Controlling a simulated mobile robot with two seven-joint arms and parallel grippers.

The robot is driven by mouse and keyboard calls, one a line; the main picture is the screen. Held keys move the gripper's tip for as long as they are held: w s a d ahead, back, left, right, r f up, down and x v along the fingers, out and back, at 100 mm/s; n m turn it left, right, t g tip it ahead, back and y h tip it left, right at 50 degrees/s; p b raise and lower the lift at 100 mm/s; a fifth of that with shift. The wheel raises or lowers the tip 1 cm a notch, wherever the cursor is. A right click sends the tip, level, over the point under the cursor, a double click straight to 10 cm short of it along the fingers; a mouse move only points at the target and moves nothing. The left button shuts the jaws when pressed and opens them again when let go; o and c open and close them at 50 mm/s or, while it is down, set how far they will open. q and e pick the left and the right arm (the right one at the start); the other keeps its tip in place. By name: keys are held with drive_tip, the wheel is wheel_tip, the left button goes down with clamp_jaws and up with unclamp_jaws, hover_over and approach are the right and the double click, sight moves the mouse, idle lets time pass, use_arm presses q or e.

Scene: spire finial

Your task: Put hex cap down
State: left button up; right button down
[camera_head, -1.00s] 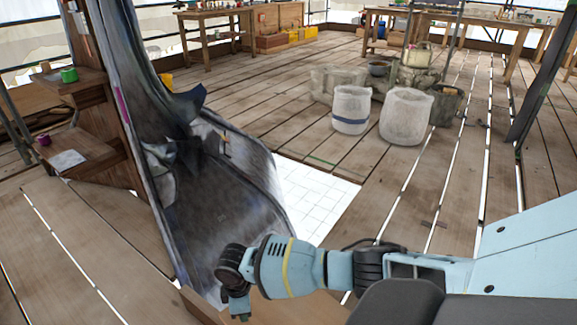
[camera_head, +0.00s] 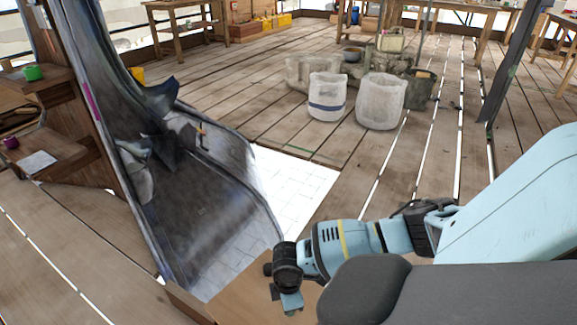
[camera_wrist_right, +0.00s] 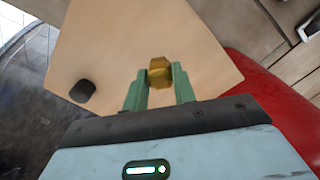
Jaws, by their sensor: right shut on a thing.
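The hex cap (camera_wrist_right: 160,72) is a small gold-brown hexagonal piece in the right wrist view. My right gripper (camera_wrist_right: 159,82) is shut on it, with one green finger on each side. A light wooden board (camera_wrist_right: 195,50) fills the background behind the cap; I cannot tell whether the cap touches it. In the head view my right gripper (camera_head: 288,298) points down at the bottom centre, over a wooden surface (camera_head: 238,297). The cap cannot be made out there. My left gripper is not in view.
A dark round knob (camera_wrist_right: 82,91) sits on the board's left part. A red curved object (camera_wrist_right: 265,100) is at its right. A tall dark curved sheet (camera_head: 205,215) stands left of my right arm. White buckets (camera_head: 381,101) stand on the plank floor beyond.

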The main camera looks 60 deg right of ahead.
drive_tip(key=shift+f+b, duration=0.95)
drive_tip(key=shift+f, duration=0.9)
drive_tip(key=c, duration=1.1)
unclamp_jaws()
drive_tip(key=shift+c, duration=0.2)
drive_tip(key=shift+r, duration=0.1)
wheel_tip(320, 180, up, 10)
drive_tip(key=p, duration=0.4)
drive_tip(key=shift+r+p, duration=0.25)
drive_tip(key=shift+p, duration=0.1)
drive_tip(key=shift+r, duration=0.75)
